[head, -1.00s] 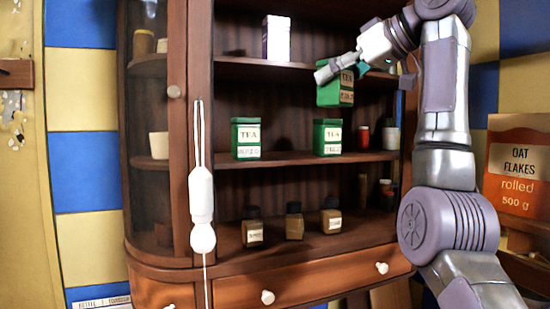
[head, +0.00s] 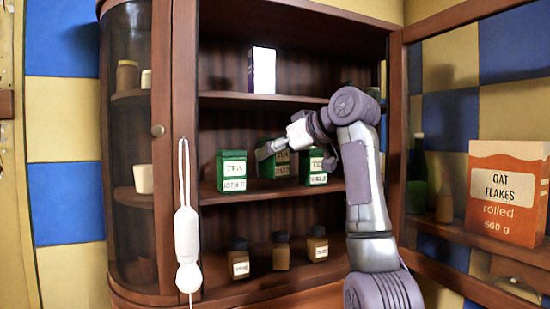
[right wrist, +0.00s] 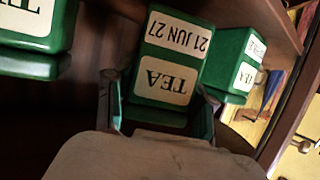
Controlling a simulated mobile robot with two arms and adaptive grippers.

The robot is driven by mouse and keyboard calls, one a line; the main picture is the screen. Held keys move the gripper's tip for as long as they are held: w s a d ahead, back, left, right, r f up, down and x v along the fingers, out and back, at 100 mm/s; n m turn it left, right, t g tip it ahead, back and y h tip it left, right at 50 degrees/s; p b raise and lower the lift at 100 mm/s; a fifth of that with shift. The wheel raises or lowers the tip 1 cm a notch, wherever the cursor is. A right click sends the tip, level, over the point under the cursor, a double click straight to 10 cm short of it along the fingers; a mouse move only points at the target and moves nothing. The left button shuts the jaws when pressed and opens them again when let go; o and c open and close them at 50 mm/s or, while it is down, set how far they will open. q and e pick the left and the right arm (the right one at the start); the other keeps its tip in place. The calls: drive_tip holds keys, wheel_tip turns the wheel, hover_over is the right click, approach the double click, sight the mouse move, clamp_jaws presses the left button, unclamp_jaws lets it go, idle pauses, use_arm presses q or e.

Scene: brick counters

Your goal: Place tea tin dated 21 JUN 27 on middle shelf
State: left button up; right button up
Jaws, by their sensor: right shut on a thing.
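The green tea tin (head: 284,168) with a cream label is at the middle shelf (head: 255,194), between two like tins. In the right wrist view its label, upside down, reads TEA and 21 JUN 27 (right wrist: 165,60). My right gripper (head: 279,147) is shut on this tin, a finger on each side. Whether its base touches the shelf I cannot tell. One neighbouring tea tin (head: 232,171) stands left and another (head: 315,168) right, partly beside my arm. In the wrist view they show at left (right wrist: 35,25) and right (right wrist: 236,66). My left gripper is not in view.
A white and purple box (head: 262,70) stands on the upper shelf. Several small brown jars (head: 281,251) stand on the lower shelf. A white object (head: 187,235) hangs by a loop at the cabinet's left. An oat flakes box (head: 507,190) stands at the right.

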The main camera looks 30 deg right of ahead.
drive_tip(key=shift+f, duration=1)
drive_tip(key=shift+w+d+f, duration=0.1)
drive_tip(key=shift+w+f, duration=0.1)
drive_tip(key=shift+w, duration=0.05)
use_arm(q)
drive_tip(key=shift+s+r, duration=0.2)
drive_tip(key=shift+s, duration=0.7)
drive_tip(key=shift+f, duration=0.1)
use_arm(e)
drive_tip(key=shift+s, duration=0.15)
drive_tip(key=o, duration=1.2)
drive_tip(key=shift+o, duration=0.6)
drive_tip(key=shift+f, duration=0.1)
